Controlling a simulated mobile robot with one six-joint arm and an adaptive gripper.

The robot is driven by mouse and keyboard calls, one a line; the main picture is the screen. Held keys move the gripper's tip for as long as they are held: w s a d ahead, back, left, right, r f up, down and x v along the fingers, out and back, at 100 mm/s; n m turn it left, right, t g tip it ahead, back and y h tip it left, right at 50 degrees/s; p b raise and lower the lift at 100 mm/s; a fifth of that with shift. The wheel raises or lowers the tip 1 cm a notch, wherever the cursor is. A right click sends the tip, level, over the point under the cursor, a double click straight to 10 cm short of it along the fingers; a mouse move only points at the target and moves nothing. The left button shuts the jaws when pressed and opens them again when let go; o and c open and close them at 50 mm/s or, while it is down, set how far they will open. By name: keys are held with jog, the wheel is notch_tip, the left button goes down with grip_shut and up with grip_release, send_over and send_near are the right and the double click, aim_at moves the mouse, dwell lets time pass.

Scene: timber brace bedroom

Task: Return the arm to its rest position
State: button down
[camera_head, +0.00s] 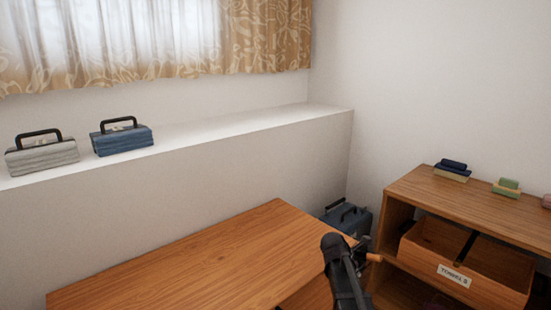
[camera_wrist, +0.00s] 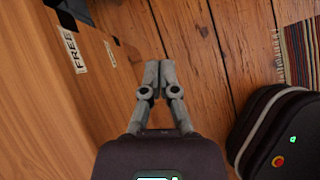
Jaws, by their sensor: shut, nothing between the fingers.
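My gripper (camera_wrist: 158,68) is shut and empty in the wrist view. Its two grey fingertips meet above bare floorboards, beside a wooden piece of furniture on the left. In the head view, a dark part of my arm (camera_head: 345,272) stands at the bottom, between the wooden desk and the shelf unit. The fingers cannot be made out there.
The wooden desk (camera_head: 190,262) has a clear top. The shelf unit (camera_head: 480,205) holds small blocks and a labelled drawer (camera_head: 450,282). Two handled cases sit on the ledge (camera_head: 240,132); a dark case (camera_head: 347,218) stands behind. A striped rug (camera_wrist: 300,50) lies right.

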jog(key=s+a+f+m+g+y+p, duration=0.1)
jog(key=s+a+m+y, duration=0.3)
jog(key=s+m, duration=0.7)
jog(key=s+a+f+m+g+y+p, duration=0.1)
jog(key=s+a+m+g+y, duration=0.15)
jog(key=s+a+m, duration=0.75)
jog(key=w+d+r+m+p, duration=0.1)
jog(key=r+p, duration=1.8)
jog(key=w+d+r+m+p, duration=0.1)
jog(key=d+r+p, duration=0.1)
jog(key=r+p, duration=1.6)
jog(key=shift+d+r+t+p, duration=0.25)
jog(key=shift+r+t+p, duration=0.2)
jog(key=shift+r, duration=0.25)
